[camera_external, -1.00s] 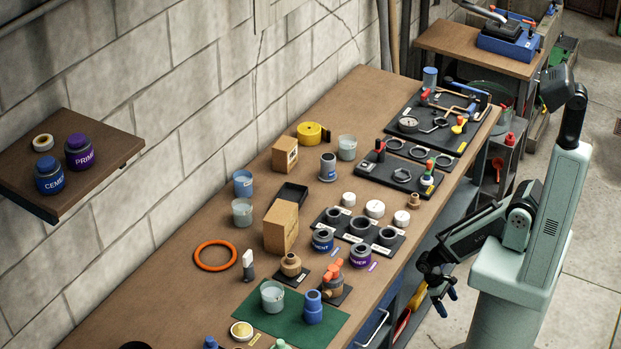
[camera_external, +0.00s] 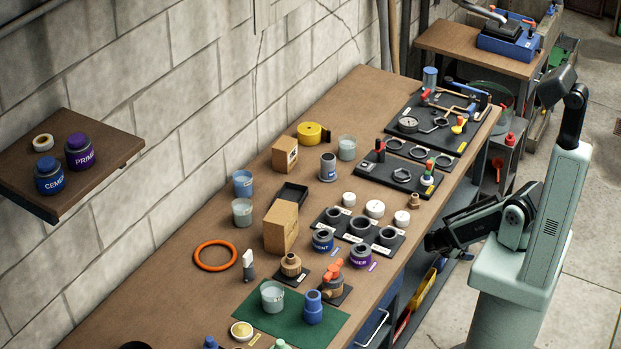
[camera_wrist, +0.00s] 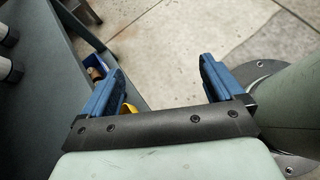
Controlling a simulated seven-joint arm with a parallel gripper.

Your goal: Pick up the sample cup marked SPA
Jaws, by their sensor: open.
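Several clear sample cups stand on the workbench in the external view. One with blue contents (camera_external: 242,184) and a paler one (camera_external: 242,212) are at left of the middle. Another cup (camera_external: 347,147) is farther back by the yellow tape, and one (camera_external: 272,296) sits on the green mat. No SPA marking is readable, so I cannot tell which cup bears it. My gripper (camera_wrist: 160,70) is open and empty in the wrist view, its blue fingers wide apart over the floor. In the external view its fingers are not visible; my wrist is beyond the bench's right edge.
The workbench (camera_external: 175,285) is crowded with a cardboard box (camera_external: 281,226), jars, fittings and black trays. A wall shelf (camera_external: 95,150) holds two jars. An orange ring (camera_external: 215,255) lies near the wall. Floor (camera_wrist: 180,30) shows beneath my gripper, with under-bench shelving at left.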

